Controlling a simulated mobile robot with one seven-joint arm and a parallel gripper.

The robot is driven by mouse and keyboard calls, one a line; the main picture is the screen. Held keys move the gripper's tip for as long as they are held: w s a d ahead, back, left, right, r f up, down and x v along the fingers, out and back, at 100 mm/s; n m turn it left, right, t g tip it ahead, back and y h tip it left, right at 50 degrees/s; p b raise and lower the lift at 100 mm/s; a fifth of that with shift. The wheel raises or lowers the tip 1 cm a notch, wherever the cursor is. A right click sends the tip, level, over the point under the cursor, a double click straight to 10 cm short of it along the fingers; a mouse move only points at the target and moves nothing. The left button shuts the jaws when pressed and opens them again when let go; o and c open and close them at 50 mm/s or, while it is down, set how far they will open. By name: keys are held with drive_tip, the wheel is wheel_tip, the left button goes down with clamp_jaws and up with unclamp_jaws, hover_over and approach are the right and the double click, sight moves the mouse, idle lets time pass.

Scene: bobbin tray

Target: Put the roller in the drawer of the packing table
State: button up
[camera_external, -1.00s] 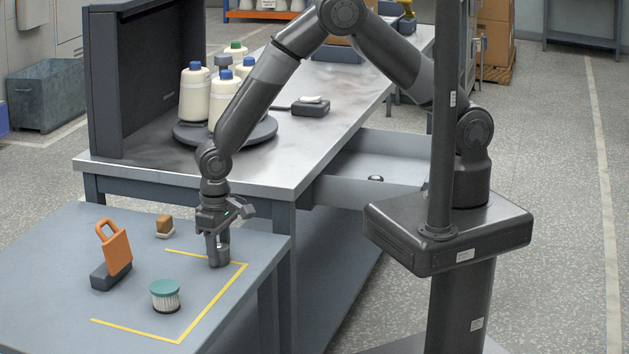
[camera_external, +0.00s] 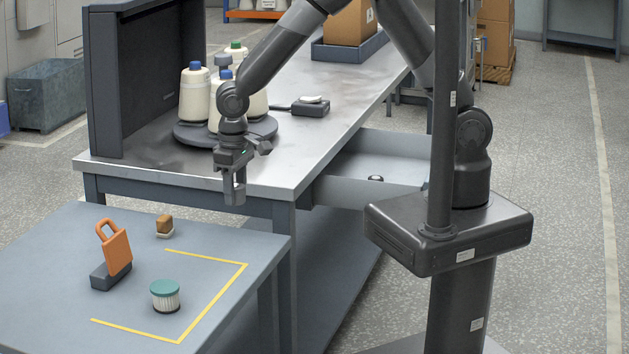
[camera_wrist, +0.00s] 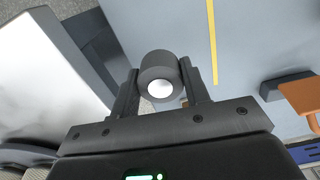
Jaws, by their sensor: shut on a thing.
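My gripper (camera_external: 234,195) is shut on the roller (camera_wrist: 158,68), a short dark grey cylinder with a bright metal end, seen between the two fingers in the wrist view. In the external view the fingers mostly hide the roller. My gripper holds it in the air above the far right part of the blue-grey near table, close to the front edge of the packing table (camera_external: 310,165). The drawer (camera_external: 345,188) of the packing table stands open on its right side, to the right of my gripper.
On the near table (camera_external: 60,255) are an orange tag-like thing on a dark block (camera_external: 115,255), a teal-capped ribbed jar (camera_external: 165,295), a small brown-and-cream block (camera_external: 164,226) and yellow tape lines.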

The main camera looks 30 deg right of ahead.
sight(390, 174)
drive_tip(key=shift+w+d+r, duration=0.45)
drive_tip(key=shift+w+d, duration=0.05)
